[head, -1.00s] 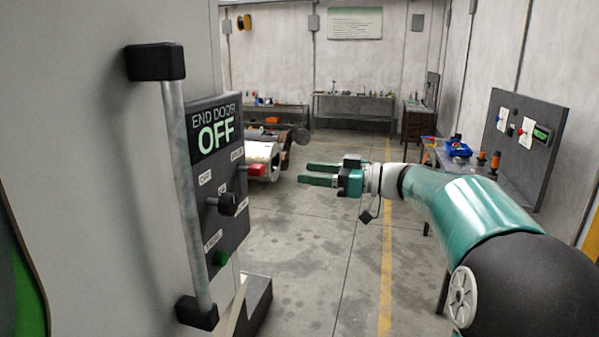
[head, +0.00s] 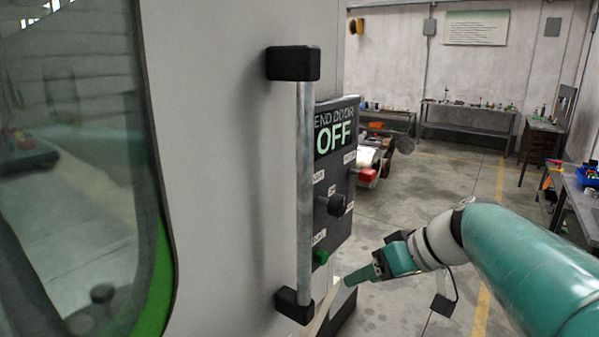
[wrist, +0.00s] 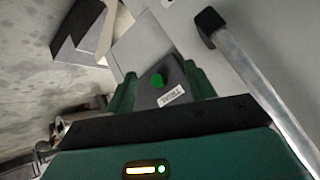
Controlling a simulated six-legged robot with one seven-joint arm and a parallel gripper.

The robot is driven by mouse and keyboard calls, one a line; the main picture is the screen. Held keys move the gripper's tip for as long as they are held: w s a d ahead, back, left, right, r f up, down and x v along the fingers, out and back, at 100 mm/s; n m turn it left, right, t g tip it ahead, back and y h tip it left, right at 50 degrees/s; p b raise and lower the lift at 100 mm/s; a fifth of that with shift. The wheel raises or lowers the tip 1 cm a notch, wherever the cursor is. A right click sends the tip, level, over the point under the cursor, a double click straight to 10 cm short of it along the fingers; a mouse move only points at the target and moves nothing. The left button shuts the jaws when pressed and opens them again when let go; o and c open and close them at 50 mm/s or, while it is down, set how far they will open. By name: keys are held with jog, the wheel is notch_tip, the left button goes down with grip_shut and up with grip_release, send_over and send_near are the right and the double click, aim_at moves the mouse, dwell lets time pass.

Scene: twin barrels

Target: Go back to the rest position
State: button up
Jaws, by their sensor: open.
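My gripper (head: 362,275) is in front of the lower part of the control panel in the head view, its green fingers pointing left toward the machine. It is open and holds nothing. In the wrist view its two fingers (wrist: 162,92) stand apart, with the panel's green button (wrist: 157,81) showing between them. I cannot tell how far they are from the panel. The dark control panel (head: 333,183) reads "END DOOR OFF" and carries a black knob (head: 337,204) and a green button (head: 320,257).
A vertical door handle (head: 304,180) with black mounts stands close on the left, beside a window (head: 75,150) with a green edge. A workbench (head: 580,192) is at the right and a back table (head: 470,128) at the far wall. Open concrete floor (head: 440,185) lies between.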

jog(key=s+d+f+m+h, duration=0.1)
jog(key=s+f+m+h, duration=0.1)
jog(key=s, duration=0.5)
jog(key=s+d+f+m+h, duration=0.1)
jog(key=s+f+m+h, duration=0.2)
jog(key=s+f+h, duration=0.2)
jog(key=shift+s+d+f+t+h, duration=0.35)
jog(key=shift+s+f, duration=0.35)
jog(key=shift+s, duration=1.05)
dwell(0.5)
